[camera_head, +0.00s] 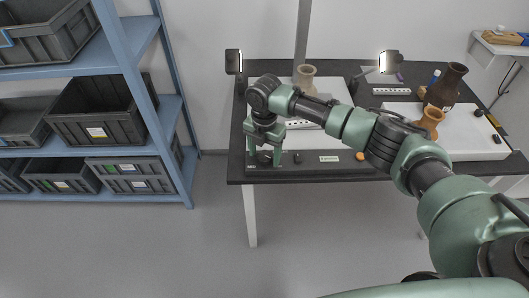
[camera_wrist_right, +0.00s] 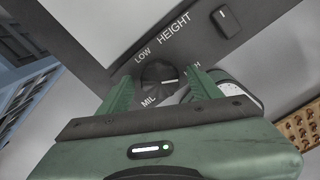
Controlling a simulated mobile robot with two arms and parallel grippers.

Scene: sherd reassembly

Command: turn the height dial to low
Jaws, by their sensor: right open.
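The height dial (camera_wrist_right: 158,74) is a dark round knob on a dark panel strip, under the printed word HEIGHT. LOW is printed at its upper left, MID below it, and a partly covered label ending in H at its right. A light pointer mark on the knob points to the right, towards that partly covered label. My right gripper (camera_wrist_right: 163,90) is open, with one green finger on each side of the dial; I cannot tell whether they touch it. In the head view my right gripper (camera_head: 264,158) points down at the table's front left corner. My left gripper is not in view.
A small switch (camera_wrist_right: 226,21) sits beside the dial on the panel. The dark table (camera_head: 330,172) carries a tan vase (camera_head: 305,78), an orange pot (camera_head: 431,119) and a dark brown jar (camera_head: 447,86). Blue shelving (camera_head: 150,100) with grey bins stands left, across a floor gap.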

